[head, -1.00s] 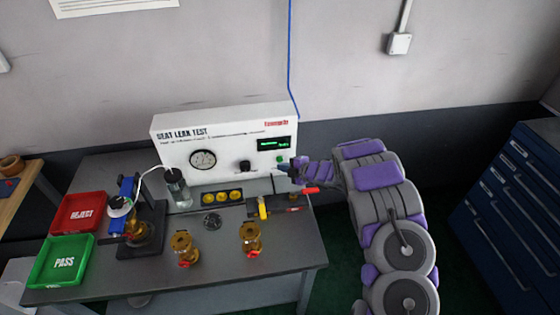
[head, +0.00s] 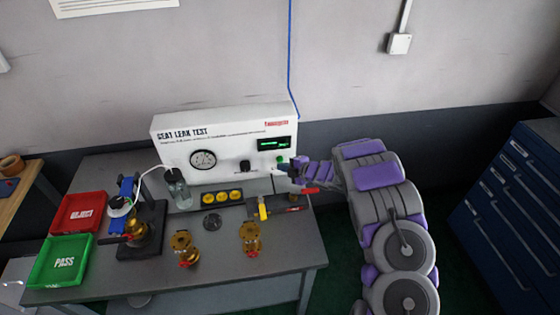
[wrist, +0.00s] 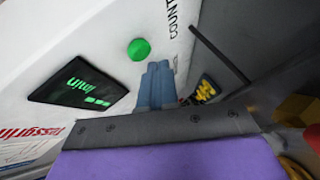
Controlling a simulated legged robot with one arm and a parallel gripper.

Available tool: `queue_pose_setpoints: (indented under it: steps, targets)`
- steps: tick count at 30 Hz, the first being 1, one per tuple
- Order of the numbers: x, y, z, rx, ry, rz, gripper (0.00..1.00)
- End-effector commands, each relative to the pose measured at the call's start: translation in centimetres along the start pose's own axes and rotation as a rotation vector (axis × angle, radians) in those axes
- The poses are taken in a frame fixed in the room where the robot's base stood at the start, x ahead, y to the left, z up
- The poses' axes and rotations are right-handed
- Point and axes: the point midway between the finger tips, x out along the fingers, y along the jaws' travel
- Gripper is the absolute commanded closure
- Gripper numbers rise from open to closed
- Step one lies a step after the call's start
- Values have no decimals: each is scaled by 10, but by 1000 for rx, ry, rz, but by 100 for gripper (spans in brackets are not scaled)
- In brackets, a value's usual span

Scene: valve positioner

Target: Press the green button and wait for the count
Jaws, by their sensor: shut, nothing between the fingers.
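The white seat leak test panel (head: 222,146) stands at the back of the bench. It carries a round dial (head: 203,159), a black knob (head: 245,166) and a lit green display (head: 274,143), which also shows in the wrist view (wrist: 80,85). The green button (wrist: 139,49) is plain in the wrist view, beside the display and just beyond my fingertips. My gripper (wrist: 157,70) is shut and empty, pointing at the panel close to the button. In the head view, my gripper (head: 286,170) is at the panel's right end. I cannot tell whether the fingertips touch the button.
A red tray (head: 92,198) and a green tray (head: 45,283) sit at the left. A clamp fixture (head: 150,240) holds a brass valve. Two brass valves (head: 183,246) (head: 250,236) stand at the front. A glass jar (head: 178,188) stands before the panel.

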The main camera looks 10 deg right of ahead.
Motion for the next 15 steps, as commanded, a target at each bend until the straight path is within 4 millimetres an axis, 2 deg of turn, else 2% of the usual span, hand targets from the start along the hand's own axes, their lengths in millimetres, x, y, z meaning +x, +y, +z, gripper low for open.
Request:
queue_pose_setpoints:
  steps: [15]
  targets:
    - [5,5,3,0,0,-1,100]
